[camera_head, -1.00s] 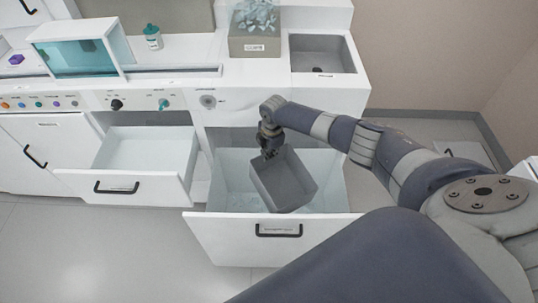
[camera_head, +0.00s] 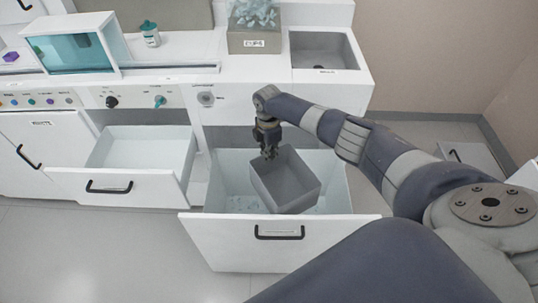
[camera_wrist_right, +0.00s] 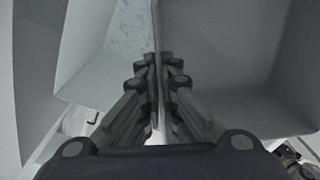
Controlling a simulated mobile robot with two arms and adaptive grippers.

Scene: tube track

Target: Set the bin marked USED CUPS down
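A grey open-topped bin (camera_head: 288,190) is inside the open large drawer (camera_head: 225,228), turned at an angle to it. No marking on the bin shows. My right gripper (camera_head: 270,155) is at the bin's back left rim. In the right wrist view, its fingers (camera_wrist_right: 160,85) lie on either side of the bin's thin wall (camera_wrist_right: 157,50) and are closed on it. The bin's bottom is hidden, so I cannot tell whether it touches the drawer floor. My left gripper is not in view.
Light pieces lie on the drawer floor. Another drawer (camera_head: 110,185) stands open to the left. On the counter are a labelled grey box (camera_head: 254,42) full of pale blue items, a sunken basin (camera_head: 320,52) and a bottle (camera_head: 150,35). The floor in front is clear.

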